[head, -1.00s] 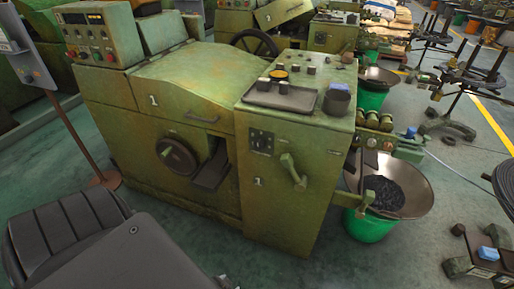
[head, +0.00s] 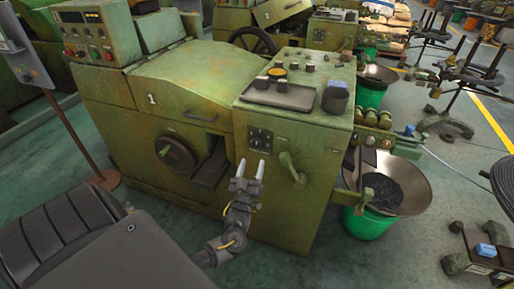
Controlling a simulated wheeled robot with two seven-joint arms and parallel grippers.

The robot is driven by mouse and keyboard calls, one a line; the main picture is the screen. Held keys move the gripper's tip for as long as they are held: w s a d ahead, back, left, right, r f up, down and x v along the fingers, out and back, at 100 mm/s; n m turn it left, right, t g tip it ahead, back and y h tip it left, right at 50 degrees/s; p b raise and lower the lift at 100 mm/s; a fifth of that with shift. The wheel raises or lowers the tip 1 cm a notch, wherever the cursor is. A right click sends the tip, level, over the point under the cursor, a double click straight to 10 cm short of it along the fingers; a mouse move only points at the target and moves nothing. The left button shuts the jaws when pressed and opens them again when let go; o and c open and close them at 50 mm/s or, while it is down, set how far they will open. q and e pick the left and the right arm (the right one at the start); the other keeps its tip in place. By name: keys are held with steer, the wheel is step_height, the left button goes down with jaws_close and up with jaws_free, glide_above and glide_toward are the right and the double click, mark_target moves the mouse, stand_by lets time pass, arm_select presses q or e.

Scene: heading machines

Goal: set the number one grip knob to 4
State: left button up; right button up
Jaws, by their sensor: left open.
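The green machine marked 1 (head: 152,98) stands in front of me. A small dark panel with knobs (head: 260,139) is on the front of its right-hand block; the knobs' settings are too small to read. I cannot tell which mark on it is the grip knob. My left gripper (head: 250,170) is open and empty, fingers pointing up, just below the panel in the picture. Its distance from the machine face is hard to tell. My right gripper is not in view.
A green lever (head: 291,168) sticks out to the right of the panel. A round dark handwheel (head: 175,156) is on the left front. A tray (head: 280,97) lies on top. A metal bowl (head: 405,190) on a green bucket stands at the right.

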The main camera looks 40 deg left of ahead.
mark_target(257, 147)
arm_select(q)
steer(key=x, duration=0.7)
steer(key=shift+w+f+b, duration=0.1)
steer(key=shift+w+b, duration=0.05)
steer(key=shift+b, duration=0.25)
steer(key=shift+w+a+r, duration=0.2)
steer(key=shift+w+a, duration=0.1)
steer(key=shift+w, duration=0.15)
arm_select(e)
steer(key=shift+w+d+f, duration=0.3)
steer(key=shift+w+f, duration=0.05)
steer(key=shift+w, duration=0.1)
arm_select(q)
steer(key=c, duration=1)
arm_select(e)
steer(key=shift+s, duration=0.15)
